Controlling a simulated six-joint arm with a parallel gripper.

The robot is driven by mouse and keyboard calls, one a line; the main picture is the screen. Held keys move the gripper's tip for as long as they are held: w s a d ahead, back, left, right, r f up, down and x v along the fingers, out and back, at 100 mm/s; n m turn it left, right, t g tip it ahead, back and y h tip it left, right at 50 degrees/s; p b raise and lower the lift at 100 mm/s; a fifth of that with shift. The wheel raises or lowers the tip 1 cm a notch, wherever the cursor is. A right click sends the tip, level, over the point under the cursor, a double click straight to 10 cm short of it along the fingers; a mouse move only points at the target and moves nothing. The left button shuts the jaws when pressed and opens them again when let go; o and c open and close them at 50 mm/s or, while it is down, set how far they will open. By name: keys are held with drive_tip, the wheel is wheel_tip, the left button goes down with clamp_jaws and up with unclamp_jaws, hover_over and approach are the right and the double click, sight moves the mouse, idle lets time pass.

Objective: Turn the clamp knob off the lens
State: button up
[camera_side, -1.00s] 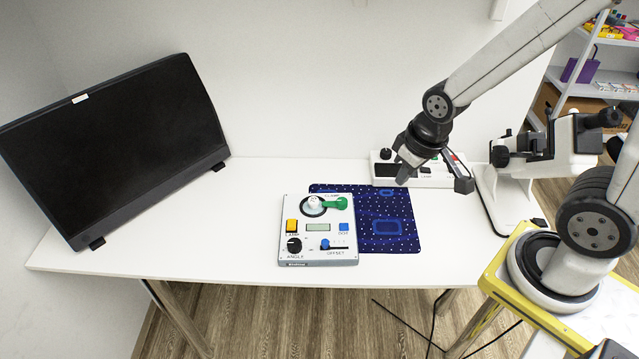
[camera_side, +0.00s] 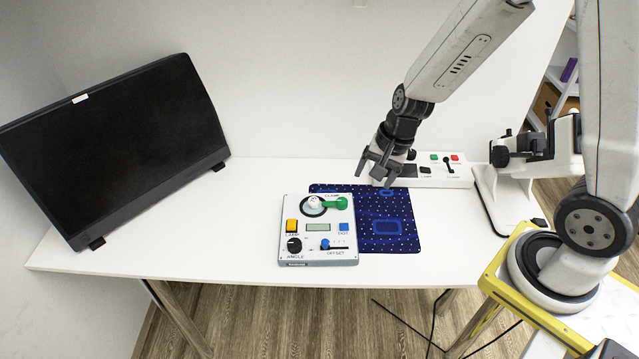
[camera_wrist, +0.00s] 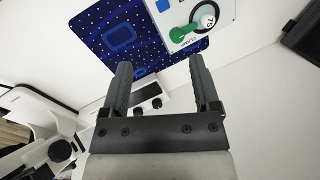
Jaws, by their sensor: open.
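The clamp knob (camera_side: 339,203) is a green lever at the top right of a white control box (camera_side: 282,228). It lies beside a round white lens (camera_side: 313,203) with a dark ring. In the wrist view the green clamp knob (camera_wrist: 184,33) points away from the lens (camera_wrist: 207,17), its inner end at the lens's edge; I cannot tell whether it overlaps it. My gripper (camera_side: 376,182) is open and empty, above the back of the blue mat, up and right of the knob. In the wrist view my gripper's fingers (camera_wrist: 160,68) are spread, with the knob beyond them.
The box sits partly on a dotted blue mat (camera_side: 405,240). A white panel with buttons (camera_side: 440,180) stands behind my gripper. A white optical instrument (camera_side: 500,205) is at the right and a black monitor (camera_side: 110,150) at the left. The table between monitor and box is clear.

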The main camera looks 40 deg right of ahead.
sight(342, 201)
drive_tip(key=w+d+f+m, duration=0.2)
drive_tip(key=w+f+m, duration=0.2)
drive_tip(key=m, duration=0.4)
drive_tip(key=w+d+f+m+t+y, duration=0.1)
drive_tip(key=w+d+f+m, duration=0.1)
drive_tip(key=w+f+m, duration=0.2)
drive_tip(key=shift+d+f+m, duration=0.25)
drive_tip(key=shift+f+m, duration=0.85)
drive_tip(key=shift+m, duration=1.2)
drive_tip(key=shift+f, duration=0.1)
drive_tip(key=shift+x, duration=3.75)
clamp_jaws()
